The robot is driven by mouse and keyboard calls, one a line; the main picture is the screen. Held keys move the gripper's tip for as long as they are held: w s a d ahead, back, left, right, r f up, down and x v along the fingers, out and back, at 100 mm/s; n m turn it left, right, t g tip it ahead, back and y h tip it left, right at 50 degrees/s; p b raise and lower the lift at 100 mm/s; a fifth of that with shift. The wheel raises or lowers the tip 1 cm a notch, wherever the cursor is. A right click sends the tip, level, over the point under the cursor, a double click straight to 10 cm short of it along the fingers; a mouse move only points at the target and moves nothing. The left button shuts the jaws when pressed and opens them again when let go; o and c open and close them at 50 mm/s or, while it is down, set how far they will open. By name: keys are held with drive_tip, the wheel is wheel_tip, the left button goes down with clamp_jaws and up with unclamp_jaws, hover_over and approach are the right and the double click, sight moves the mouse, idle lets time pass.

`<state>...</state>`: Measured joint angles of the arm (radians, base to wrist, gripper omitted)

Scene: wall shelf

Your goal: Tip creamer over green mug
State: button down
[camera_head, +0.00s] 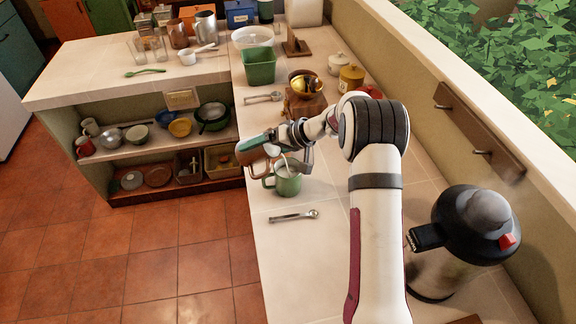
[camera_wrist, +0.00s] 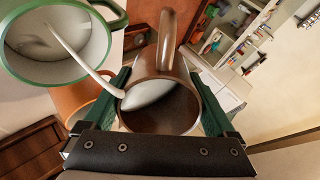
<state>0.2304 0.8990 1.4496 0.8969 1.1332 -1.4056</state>
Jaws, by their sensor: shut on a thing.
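The brown creamer (camera_wrist: 185,108) is held between my gripper's green fingers (camera_wrist: 160,115) in the wrist view. It is tilted, with white liquid inside, and a thin white stream runs from its lip into the green mug (camera_wrist: 116,40). White liquid shows inside the mug. In the head view the mug (camera_head: 287,184) stands upright on the counter, and the creamer (camera_head: 250,158) is above it to the left, partly hidden by my gripper (camera_head: 262,147).
A metal spoon-like tool (camera_head: 294,216) lies in front of the mug. A large kettle-like flask (camera_head: 462,240) stands at the right. Behind are a wooden block (camera_head: 303,108) under a golden bowl (camera_head: 304,83), and a green container (camera_head: 258,67). The counter's left edge is close to the mug.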

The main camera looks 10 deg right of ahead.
sight(250, 159)
drive_tip(key=shift+r+t+y, duration=0.4)
drive_tip(key=shift+y, duration=0.3)
idle(2.1)
drive_tip(key=shift+w+a+f+g+h, duration=0.15)
drive_tip(key=shift+f+g+h, duration=0.25)
drive_tip(key=shift+h, duration=0.5)
drive_tip(key=shift+r+g+h, duration=0.1)
drive_tip(key=shift+g+h, duration=0.4)
drive_tip(key=shift+h, duration=0.4)
drive_tip(key=a+f+h, duration=0.1)
drive_tip(key=w+f+g+h, duration=0.1)
drive_tip(key=f, duration=0.1)
drive_tip(key=a+f+g+h, duration=0.1)
drive_tip(key=f, duration=0.1)
drive_tip(key=shift+w+a+h, duration=0.15)
drive_tip(key=shift+a+h, duration=0.15)
drive_tip(key=g+h, duration=0.1)
drive_tip(key=a+f+h, duration=0.1)
drive_tip(key=h, duration=0.1)
drive_tip(key=shift+w+a+g, duration=0.25)
drive_tip(key=shift+w+g, duration=0.15)
